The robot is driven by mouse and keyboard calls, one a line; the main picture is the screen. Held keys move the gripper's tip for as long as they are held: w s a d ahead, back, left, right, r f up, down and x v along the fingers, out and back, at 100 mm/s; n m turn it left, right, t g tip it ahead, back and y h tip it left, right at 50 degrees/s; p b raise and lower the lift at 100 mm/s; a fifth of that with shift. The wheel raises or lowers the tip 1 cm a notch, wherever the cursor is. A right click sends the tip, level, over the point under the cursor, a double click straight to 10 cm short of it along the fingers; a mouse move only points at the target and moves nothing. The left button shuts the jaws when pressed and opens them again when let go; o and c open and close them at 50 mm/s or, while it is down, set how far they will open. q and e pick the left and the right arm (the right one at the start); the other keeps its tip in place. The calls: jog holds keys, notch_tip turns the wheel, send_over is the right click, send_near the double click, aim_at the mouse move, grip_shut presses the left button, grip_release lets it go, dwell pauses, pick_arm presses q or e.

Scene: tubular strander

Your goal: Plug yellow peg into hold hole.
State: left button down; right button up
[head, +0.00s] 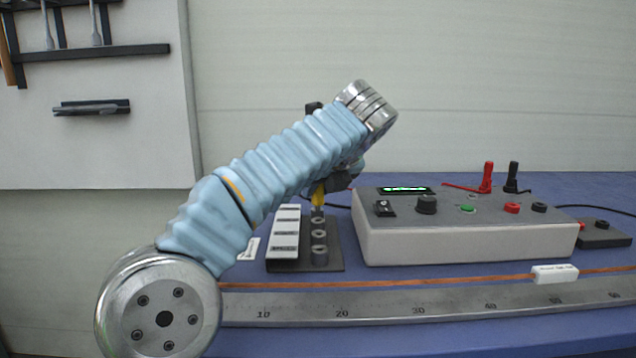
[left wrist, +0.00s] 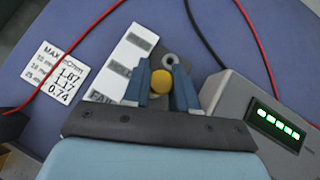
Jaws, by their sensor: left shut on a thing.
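My left gripper (head: 328,184) is shut on the yellow peg (head: 318,196) above the back of a dark sorting block (head: 334,259). The block has a column of grey ring-shaped holes (head: 319,235) beside white label plates (head: 287,226). In the left wrist view the yellow peg (left wrist: 161,82) sits between the two blue-grey fingertips, and one grey ring (left wrist: 170,60) shows just beyond it. I cannot tell whether the peg's lower end touches a hole. My right gripper is not in view.
A grey meter box (head: 465,240) with a lit green display stands close to the right of the block. Red and black probes (head: 487,178) stand on it. A steel ruler (head: 400,308) and a copper strand (head: 430,282) run along the front. A printed card (left wrist: 60,75) lies left.

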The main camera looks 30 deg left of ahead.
aim_at(320, 198)
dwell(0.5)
pick_arm(q)
jog(key=shift+r+p, duration=0.1)
jog(key=shift+p, duration=0.35)
jog(key=shift+f+b, duration=0.8)
jog(key=shift+f, duration=0.9)
jog(key=c, duration=0.8)
grip_release()
jog(key=p+v, duration=0.3)
jog(key=v, duration=1)
jog(key=shift+s+d+r, duration=0.2)
jog(key=shift+d+r, duration=0.05)
